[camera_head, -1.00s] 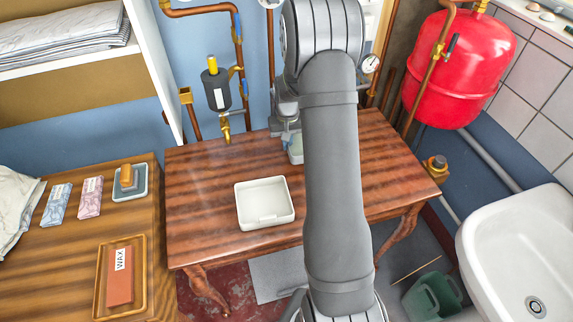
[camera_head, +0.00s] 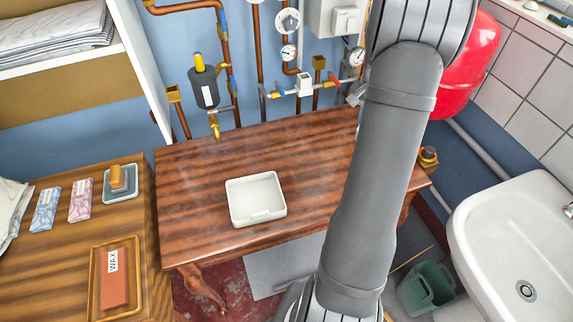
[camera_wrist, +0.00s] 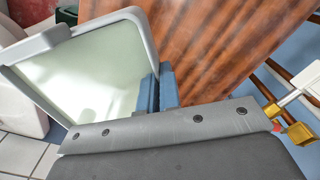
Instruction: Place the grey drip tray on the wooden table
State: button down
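The grey drip tray (camera_wrist: 85,75), with a raised grey rim and a pale greenish inside, fills the left of the wrist view. My gripper (camera_wrist: 158,88) has blue fingertips close together on the tray's edge, and the tray looks tilted and held off the table. The wooden table (camera_head: 315,160) stands in the middle of the head view, and its striped top also shows behind the tray in the wrist view (camera_wrist: 215,45). In the head view my arm hides the gripper and the drip tray.
A white tray (camera_head: 256,221) sits on the table's left-middle part. Pipes with valves and gauges (camera_head: 290,90) line the wall behind. A sink (camera_head: 505,240) and green bucket (camera_head: 428,285) are at right. A side cabinet with a wax tray (camera_head: 115,280) is at left.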

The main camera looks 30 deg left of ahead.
jog(key=s+a+n, duration=0.2)
jog(key=s+a, duration=0.4)
jog(key=a, duration=0.6)
jog(key=n, duration=0.8)
send_over(164, 227)
notch_tip(164, 227, down, 12)
jog(key=shift+w+r, duration=0.1)
jog(key=shift+r, duration=0.1)
jog(key=shift+f, duration=2.05)
jog(key=c, duration=2.1)
grip_release()
jog(key=shift+f, duration=0.15)
jog(key=o, duration=0.5)
jog(key=shift+c, duration=0.2)
